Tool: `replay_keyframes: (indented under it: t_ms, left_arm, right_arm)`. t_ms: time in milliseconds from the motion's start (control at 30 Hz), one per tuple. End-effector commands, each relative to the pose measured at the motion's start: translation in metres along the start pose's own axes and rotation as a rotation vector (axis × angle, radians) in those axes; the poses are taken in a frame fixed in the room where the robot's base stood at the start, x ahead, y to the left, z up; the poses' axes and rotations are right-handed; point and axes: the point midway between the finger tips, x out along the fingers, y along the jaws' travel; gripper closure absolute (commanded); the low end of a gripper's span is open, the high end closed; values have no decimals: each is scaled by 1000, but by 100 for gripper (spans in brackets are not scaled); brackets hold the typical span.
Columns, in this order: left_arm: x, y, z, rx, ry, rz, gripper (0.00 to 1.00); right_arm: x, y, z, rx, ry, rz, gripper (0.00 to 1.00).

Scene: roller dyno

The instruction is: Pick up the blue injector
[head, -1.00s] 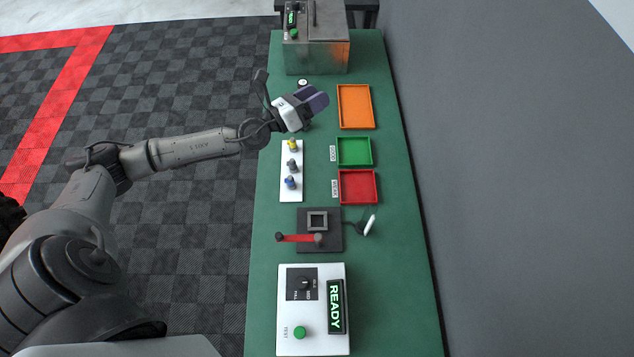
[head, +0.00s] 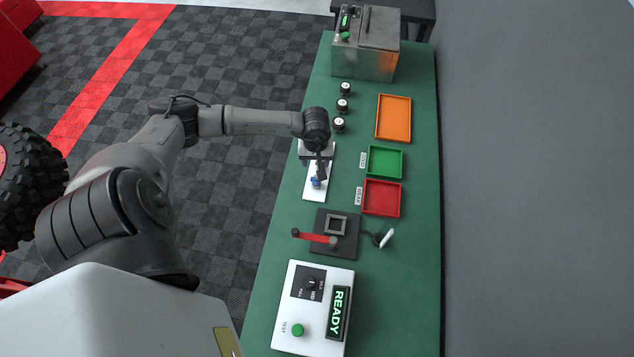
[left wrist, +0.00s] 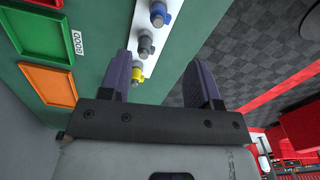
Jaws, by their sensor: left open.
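The blue injector (head: 316,183) stands at the near end of a white rack (head: 313,194) on the green bench. It also shows at the top of the left wrist view (left wrist: 158,13), beyond a grey injector (left wrist: 146,46) and a yellow injector (left wrist: 137,74). My left gripper (head: 322,168) hangs over the rack and hides much of it in the head view. In the left wrist view its two fingers (left wrist: 160,77) are wide apart and empty, with the yellow injector showing between them near the left finger. My right gripper is not in view.
An orange tray (head: 393,118), a green tray (head: 385,162) and a red tray (head: 381,198) lie right of the rack. A dark fixture with a red lever (head: 317,238) and a white READY box (head: 294,335) are nearer. A metal box (head: 365,62) stands at the far end.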

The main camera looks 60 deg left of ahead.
Motion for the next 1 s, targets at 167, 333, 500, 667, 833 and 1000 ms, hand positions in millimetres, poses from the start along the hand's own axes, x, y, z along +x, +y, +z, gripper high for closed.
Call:
replay_keyframes:
  t_ms: [167,333,500,667,833,1000]
  left_arm:
    - [21,1,1,27,-5,1,43]
    - [51,1,2,25,-6,3,43]
    - [74,1,1,25,-4,4,43]
    - [84,1,0,27,-2,4,43]
    - [90,1,0,25,-4,4,43]
    - [108,2,-2,22,-5,4,43]
  right_arm:
    - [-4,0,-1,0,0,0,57]
    - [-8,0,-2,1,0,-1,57]
    - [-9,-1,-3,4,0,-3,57]
    - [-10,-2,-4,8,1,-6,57]
    - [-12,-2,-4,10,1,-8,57]
    - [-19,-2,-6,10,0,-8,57]
